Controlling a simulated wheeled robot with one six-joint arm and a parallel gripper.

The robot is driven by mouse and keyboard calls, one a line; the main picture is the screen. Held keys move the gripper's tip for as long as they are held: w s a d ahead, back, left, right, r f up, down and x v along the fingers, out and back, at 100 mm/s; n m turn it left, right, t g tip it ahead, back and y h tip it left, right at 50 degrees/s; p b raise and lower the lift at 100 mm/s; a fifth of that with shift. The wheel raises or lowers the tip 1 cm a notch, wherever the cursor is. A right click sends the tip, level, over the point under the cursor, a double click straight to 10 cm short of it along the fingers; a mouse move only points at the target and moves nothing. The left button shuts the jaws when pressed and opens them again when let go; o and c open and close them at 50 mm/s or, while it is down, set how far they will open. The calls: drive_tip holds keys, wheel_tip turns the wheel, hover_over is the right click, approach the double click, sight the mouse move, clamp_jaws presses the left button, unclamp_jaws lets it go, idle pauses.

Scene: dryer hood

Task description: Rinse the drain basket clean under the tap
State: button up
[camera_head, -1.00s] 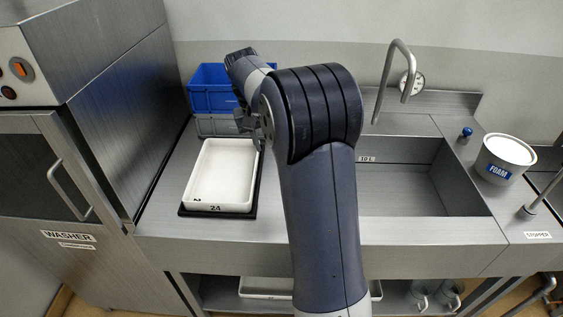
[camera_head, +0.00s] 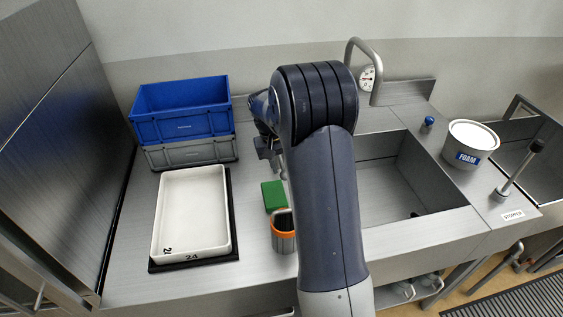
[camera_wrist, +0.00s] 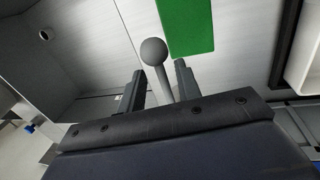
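An orange-rimmed grey basket (camera_head: 284,240), which looks like the drain basket, stands on the counter left of the sink, partly hidden by my arm. The curved tap (camera_head: 366,62) rises behind the sink (camera_head: 390,190). My gripper (camera_head: 270,150) is over the counter beyond a green block (camera_head: 273,195), partly hidden by my arm. In the wrist view my gripper (camera_wrist: 160,75) has its fingers apart. A grey ball-tipped rod (camera_wrist: 153,52) shows between them, with visible gaps; contact cannot be told. The green block also shows in the wrist view (camera_wrist: 187,27). The basket is not visible there.
A white tray (camera_head: 192,178) on a black mat (camera_head: 157,267) and stacked blue (camera_head: 182,127) and grey (camera_head: 190,155) crates occupy the left counter. A blue knob (camera_head: 429,122), a FOAM tub (camera_head: 472,136) and a stopper lever (camera_head: 519,172) are right of the sink.

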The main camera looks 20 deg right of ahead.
drive_tip(key=shift+c, duration=0.5)
clamp_jaws()
